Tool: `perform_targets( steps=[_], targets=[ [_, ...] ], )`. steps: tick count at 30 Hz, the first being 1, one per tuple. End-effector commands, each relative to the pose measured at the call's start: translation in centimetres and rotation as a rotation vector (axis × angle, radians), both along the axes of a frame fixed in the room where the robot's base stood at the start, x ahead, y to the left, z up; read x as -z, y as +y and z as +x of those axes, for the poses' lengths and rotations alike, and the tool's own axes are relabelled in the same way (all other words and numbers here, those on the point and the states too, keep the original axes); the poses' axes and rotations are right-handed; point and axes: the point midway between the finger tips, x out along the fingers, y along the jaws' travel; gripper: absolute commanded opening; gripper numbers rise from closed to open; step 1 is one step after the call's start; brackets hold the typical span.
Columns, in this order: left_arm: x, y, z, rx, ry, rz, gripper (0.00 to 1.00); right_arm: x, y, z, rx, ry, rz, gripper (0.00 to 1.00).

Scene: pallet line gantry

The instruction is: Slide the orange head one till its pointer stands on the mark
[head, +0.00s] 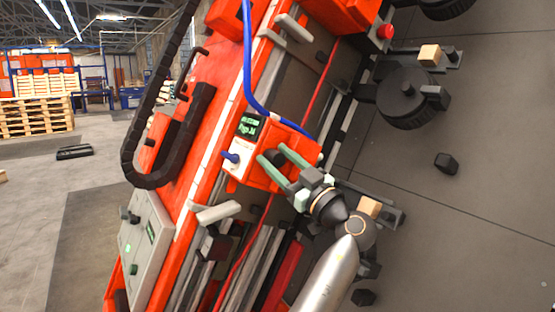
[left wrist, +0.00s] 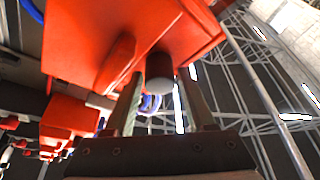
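The orange head one (head: 301,147) sits on the long orange beam, with a small green-lit display on its left part. It fills the top of the left wrist view (left wrist: 100,40). A dark round knob (left wrist: 160,72) sticks out of its face. My left gripper (head: 272,155) has its two pale green fingers reaching to this face. In the left wrist view the knob stands between the fingertips, with what looks like a narrow gap on each side. I cannot make out the pointer or the mark. My right gripper is in neither view.
A blue cable (head: 247,60) loops down to the head. A black cable chain (head: 130,150) hangs at the beam's left. A grey control panel (head: 146,245) is at lower left. A red button (head: 386,32) and a dark wheel (head: 405,98) lie to the right. Open floor extends at far right.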

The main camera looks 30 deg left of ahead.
Motion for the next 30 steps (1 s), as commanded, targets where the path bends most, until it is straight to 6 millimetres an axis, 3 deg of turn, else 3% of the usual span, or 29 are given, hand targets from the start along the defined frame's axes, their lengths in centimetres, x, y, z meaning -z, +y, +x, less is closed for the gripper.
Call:
perform_targets(
  steps=[2, 14, 30],
  targets=[
    [0.0, 0.0, 0.0, 0.0, 0.0, 0.0, 0.45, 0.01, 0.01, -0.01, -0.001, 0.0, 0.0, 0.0],
    [-0.02, 0.02, -0.01, 0.0, 0.0, 0.0, 0.0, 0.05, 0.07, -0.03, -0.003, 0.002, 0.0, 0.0],
    [-0.04, 0.03, -0.01, 0.0, -0.001, 0.0, 0.0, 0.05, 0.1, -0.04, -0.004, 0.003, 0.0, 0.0]
  ],
)
